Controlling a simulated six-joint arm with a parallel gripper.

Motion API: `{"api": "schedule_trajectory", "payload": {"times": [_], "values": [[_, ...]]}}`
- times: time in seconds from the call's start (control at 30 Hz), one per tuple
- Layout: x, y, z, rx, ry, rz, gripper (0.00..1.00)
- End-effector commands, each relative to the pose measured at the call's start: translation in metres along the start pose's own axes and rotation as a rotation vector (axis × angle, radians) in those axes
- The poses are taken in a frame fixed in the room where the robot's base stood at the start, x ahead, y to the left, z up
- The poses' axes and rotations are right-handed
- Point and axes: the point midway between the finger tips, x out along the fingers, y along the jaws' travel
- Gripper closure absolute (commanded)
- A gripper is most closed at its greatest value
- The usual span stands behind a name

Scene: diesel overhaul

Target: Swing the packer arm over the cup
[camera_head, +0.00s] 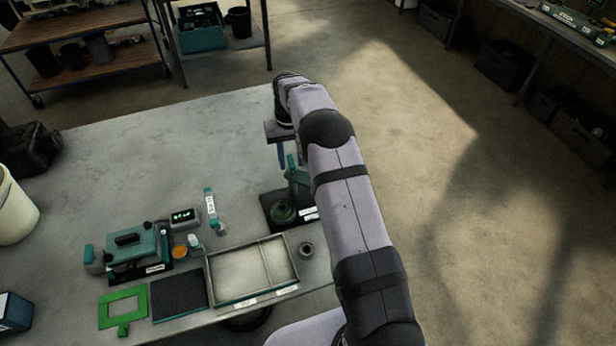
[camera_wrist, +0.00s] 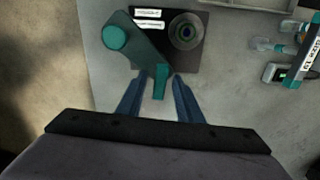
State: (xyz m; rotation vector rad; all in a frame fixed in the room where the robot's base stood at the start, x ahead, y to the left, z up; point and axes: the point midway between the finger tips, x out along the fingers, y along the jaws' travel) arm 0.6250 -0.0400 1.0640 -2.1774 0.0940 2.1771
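The packer is a dark base plate (camera_wrist: 195,65) with two white labels. Its teal packer arm (camera_wrist: 138,45) runs from a round pivot at the left to an upright-looking tab (camera_wrist: 161,82). The round cup (camera_wrist: 186,31) lies uncovered to the right of the arm in the wrist view. My gripper (camera_wrist: 158,79) is open, with one blue finger on each side of the tab and visible gaps between. In the head view, my gripper (camera_head: 287,156) hangs near the teal packer arm (camera_head: 298,173), with the cup (camera_head: 283,212) below; my arm partly hides the packer.
A divided tray (camera_head: 238,302), a dark mat (camera_head: 180,294), a green frame (camera_head: 103,312) and a teal device (camera_head: 132,245) stand left of the packer. A small dark ring (camera_head: 306,249) sits near the tray. The table's back left (camera_head: 150,150) is clear.

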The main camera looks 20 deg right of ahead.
Motion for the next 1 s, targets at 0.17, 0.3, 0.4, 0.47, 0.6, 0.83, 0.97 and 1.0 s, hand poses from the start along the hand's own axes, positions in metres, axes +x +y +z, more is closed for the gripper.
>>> {"api": "schedule_trajectory", "payload": {"times": [0.17, 0.3, 0.4, 0.47, 0.6, 0.83, 0.97, 1.0], "values": [[0.0, 0.0, 0.0001, 0.001, 0.0, 0.0, 0.67], [0.0, 0.0, 0.0001, 0.001, 0.0, 0.0, 0.96], [-0.0001, 0.0, 0.0001, 0.001, 0.0, 0.0, 1.0], [-0.0001, 0.0, 0.0001, 0.002, 0.0, 0.0, 1.0], [-0.0004, 0.0001, 0.0001, 0.053, 0.0, 0.0, 1.0], [-0.0005, 0.0001, 0.0002, 0.28, -0.001, 0.0, 1.0], [-0.0003, 0.0002, 0.0001, 0.375, 0.0, 0.0, 1.0], [-0.0003, 0.0002, 0.0001, 0.39, 0.0, 0.0, 1.0]]}}
